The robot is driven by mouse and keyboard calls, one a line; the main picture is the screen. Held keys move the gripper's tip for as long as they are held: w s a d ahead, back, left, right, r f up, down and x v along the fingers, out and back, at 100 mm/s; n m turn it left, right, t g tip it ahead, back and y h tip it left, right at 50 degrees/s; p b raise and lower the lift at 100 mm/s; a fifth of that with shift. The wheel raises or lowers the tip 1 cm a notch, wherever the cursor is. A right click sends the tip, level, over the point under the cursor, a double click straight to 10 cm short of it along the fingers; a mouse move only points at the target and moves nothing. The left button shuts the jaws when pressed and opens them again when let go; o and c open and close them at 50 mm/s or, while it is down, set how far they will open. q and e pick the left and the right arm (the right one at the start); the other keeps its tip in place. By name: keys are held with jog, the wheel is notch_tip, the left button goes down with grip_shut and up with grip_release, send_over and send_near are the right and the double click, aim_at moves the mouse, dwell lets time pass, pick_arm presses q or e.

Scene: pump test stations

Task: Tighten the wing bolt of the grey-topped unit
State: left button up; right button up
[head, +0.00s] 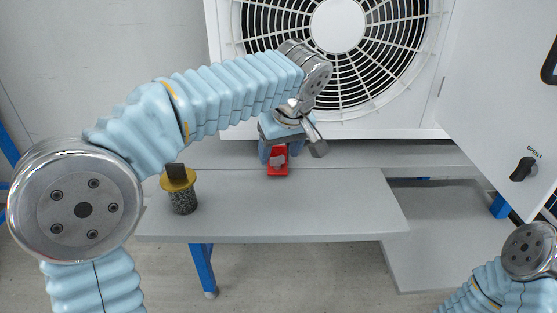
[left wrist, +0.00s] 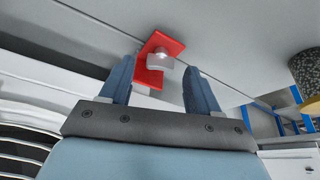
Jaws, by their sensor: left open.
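A small red bracket-like unit (head: 278,170) stands on the grey bench, just below my left gripper (head: 279,154). A pale grey piece, possibly the wing bolt, shows on it; it also shows in the left wrist view (left wrist: 161,60). In that view the red unit (left wrist: 155,77) lies between the two blue fingers of my left gripper (left wrist: 160,70), which is open. Gaps show on both sides of the grey piece, and I see no contact. I cannot tell whether the unit has a grey top. Only part of my right arm shows at lower right; its gripper is not in view.
A speckled dark cylinder (head: 183,202) with a yellow collar (head: 178,180) and dark block stands at the bench's left. Behind is a white panel with a fan grille (head: 338,25). A white door (head: 505,85) stands at right. The bench right of the red unit (head: 340,200) is clear.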

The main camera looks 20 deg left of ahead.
pick_arm(q)
jog(key=shift+x, duration=0.9)
jog(key=shift+c, duration=0.4)
jog(key=c, duration=0.9)
jog(key=m+h, duration=0.1)
jog(key=m, duration=0.2)
jog(key=shift+a+t, duration=0.15)
jog(key=shift+t, duration=0.15)
jog(key=shift+c, duration=0.3)
jog(key=shift+m+h, duration=0.3)
jog(key=shift+m, duration=0.5)
jog(key=o, duration=1)
jog(key=shift+o, duration=0.2)
